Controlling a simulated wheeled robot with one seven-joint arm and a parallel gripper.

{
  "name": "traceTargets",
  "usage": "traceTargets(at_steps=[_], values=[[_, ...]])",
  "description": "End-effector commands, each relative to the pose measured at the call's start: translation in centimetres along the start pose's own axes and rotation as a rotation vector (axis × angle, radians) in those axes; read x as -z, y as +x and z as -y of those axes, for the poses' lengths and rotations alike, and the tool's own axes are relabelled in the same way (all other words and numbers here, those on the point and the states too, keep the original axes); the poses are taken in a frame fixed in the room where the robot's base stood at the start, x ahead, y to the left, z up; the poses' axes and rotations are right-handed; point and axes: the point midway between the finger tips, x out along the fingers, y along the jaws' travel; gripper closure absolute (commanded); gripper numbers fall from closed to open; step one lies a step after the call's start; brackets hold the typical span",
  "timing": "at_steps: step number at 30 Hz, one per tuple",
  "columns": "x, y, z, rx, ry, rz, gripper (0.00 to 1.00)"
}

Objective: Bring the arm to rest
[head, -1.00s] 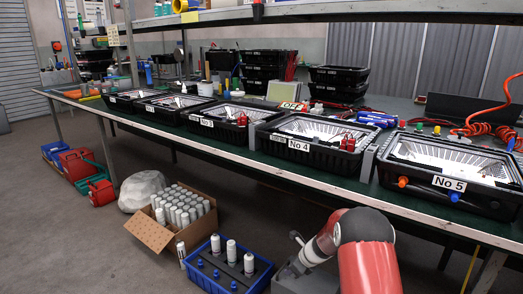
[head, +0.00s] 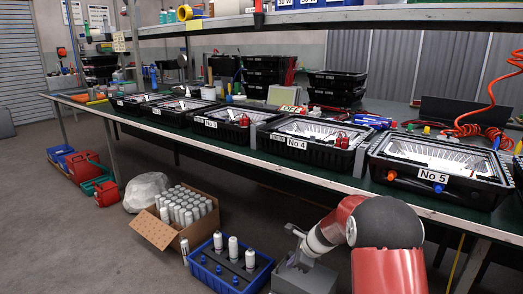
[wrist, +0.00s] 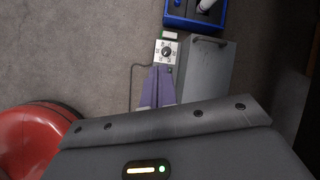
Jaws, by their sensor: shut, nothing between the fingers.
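My arm shows at the lower right of the head view, its red and white links bent low in front of the bench. My gripper (wrist: 161,70) is in the wrist view, its two narrow purple-grey fingers together and nothing between them. It points out over the floor side, beside a grey box with a handle (wrist: 208,75) and a small dial unit (wrist: 167,51). From the wrist view I cannot tell how high the fingers are above these. In the head view the gripper is small and partly hidden by my arm.
The long bench (head: 222,147) carries the floodlight housings, with No 4 (head: 297,143) and No 5 (head: 443,180) nearest.

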Motion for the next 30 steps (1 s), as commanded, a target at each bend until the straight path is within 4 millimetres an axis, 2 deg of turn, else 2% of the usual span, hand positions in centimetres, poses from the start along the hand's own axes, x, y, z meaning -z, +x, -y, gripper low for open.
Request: traceTargets(at_steps=[1, 5, 8, 12, 18, 24, 27, 30], values=[[-0.8, -1.8, -0.3, 0.006, -0.06, -0.003, 1.0], [-2.6, -6.5, -1.9, 0.011, -0.258, -0.023, 1.0], [-4.1, -11.2, -4.2, 0.014, -0.463, -0.05, 1.0], [-5.2, -17.3, -8.2, 0.008, -0.759, -0.104, 1.0], [-5.1, -24.4, -15.0, -0.015, -1.161, -0.205, 1.0], [-3.2, -29.5, -22.1, -0.067, -1.533, -0.332, 1.0], [-1.9, -31.0, -24.9, -0.101, -1.681, -0.393, 1.0], [-0.8, -31.8, -26.9, -0.132, -1.787, -0.441, 1.0]])
